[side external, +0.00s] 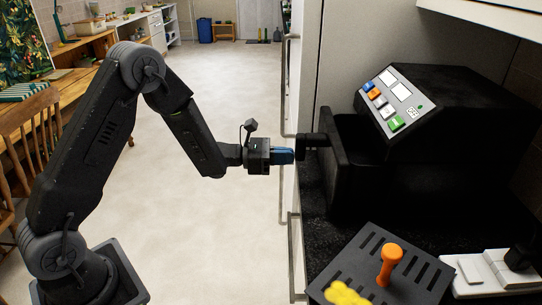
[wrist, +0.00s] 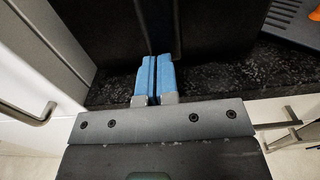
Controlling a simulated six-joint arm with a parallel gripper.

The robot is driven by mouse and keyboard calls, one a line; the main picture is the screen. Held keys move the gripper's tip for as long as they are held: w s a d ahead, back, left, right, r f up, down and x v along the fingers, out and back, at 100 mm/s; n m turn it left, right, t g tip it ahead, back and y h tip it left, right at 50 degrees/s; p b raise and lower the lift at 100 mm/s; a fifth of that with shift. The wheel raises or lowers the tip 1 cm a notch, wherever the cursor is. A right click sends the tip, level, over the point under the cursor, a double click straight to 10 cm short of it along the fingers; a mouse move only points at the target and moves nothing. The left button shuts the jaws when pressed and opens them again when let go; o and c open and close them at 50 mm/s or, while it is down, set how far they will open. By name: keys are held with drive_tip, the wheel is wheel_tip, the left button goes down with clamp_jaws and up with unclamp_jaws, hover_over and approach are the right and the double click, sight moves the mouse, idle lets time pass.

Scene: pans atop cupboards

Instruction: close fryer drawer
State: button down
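The black air fryer (side external: 455,105) stands on the dark counter, with a sloped panel of coloured buttons. Its black drawer (side external: 347,180) juts out from the body toward my arm, and its handle (side external: 309,142) points left. My gripper (side external: 292,156) is level with the handle, its blue fingertips at or just short of it; I cannot tell if they touch. In the wrist view my blue fingers (wrist: 154,58) are together with only a thin line between them and nothing visible in their grasp. The dark drawer front (wrist: 115,30) lies beyond them.
A dark slotted tray (side external: 350,262) with an orange peg-like item (side external: 391,262) and a yellow item (side external: 346,294) sits in front of the fryer. A white object (side external: 490,273) lies to its right. Cupboard handles (side external: 284,180) line the counter front.

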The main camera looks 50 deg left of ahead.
sight(324, 156)
drive_tip(key=x, duration=0.9)
drive_tip(key=shift+f, duration=0.1)
drive_tip(key=v, duration=1.3)
drive_tip(key=s+d+r+m+g, duration=1)
drive_tip(key=s+d+m+g, duration=0.1)
drive_tip(key=s+m, duration=0.35)
drive_tip(key=s+a+r+m+t+y, duration=0.2)
drive_tip(key=s+a+m+y, duration=0.5)
drive_tip(key=s+m+y, duration=0.5)
drive_tip(key=shift+s+a+r+t+y, duration=0.2)
drive_tip(key=shift+s+t+y, duration=0.2)
drive_tip(key=shift+s+t, duration=0.4)
